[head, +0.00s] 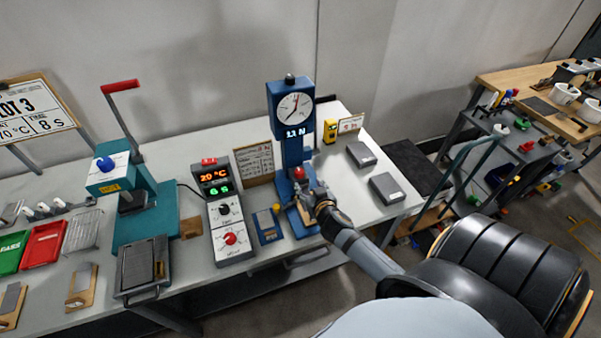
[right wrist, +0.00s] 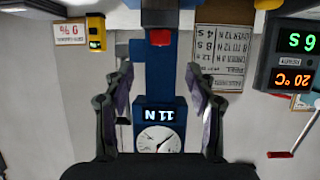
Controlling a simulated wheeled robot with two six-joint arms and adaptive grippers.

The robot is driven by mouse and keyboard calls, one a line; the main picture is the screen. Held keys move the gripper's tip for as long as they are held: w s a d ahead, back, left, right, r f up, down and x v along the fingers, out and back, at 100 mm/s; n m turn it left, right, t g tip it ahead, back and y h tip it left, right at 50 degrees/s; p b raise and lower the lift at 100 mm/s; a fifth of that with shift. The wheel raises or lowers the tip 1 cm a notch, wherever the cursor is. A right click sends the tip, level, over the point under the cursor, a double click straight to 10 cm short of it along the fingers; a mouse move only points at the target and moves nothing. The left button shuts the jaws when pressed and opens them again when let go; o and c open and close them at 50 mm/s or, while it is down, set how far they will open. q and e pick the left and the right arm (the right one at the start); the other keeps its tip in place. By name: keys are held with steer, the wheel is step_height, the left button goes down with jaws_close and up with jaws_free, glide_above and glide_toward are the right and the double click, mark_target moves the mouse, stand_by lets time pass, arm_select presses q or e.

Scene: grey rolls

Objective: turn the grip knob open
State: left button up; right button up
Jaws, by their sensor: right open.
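The blue tester stand (head: 292,128) stands on the bench with a round dial and a lit display that seems to read 11 N. Its red knob (head: 299,173) sits low on the front of the column; I take this as the grip knob. The knob also shows at the top of the right wrist view (right wrist: 160,37), which is upside down. My right gripper (head: 305,190) is at the stand just below the knob. In the wrist view its fingers (right wrist: 158,78) are apart with nothing between them touching; the knob appears beyond the tips. My left gripper is not in view.
A control box (head: 228,212) with a 20 °C display stands left of the tester. A teal press (head: 140,205) with a red-handled lever is farther left. Grey blocks (head: 386,188) lie to the right. A yellow device (head: 330,131) stands behind.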

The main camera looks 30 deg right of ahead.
mark_target(300, 173)
steer(key=p+x, duration=0.1)
steer(key=x, duration=0.9)
steer(key=shift+w+f+p, duration=0.1)
steer(key=shift+w+p, duration=0.15)
steer(key=shift+p, duration=0.05)
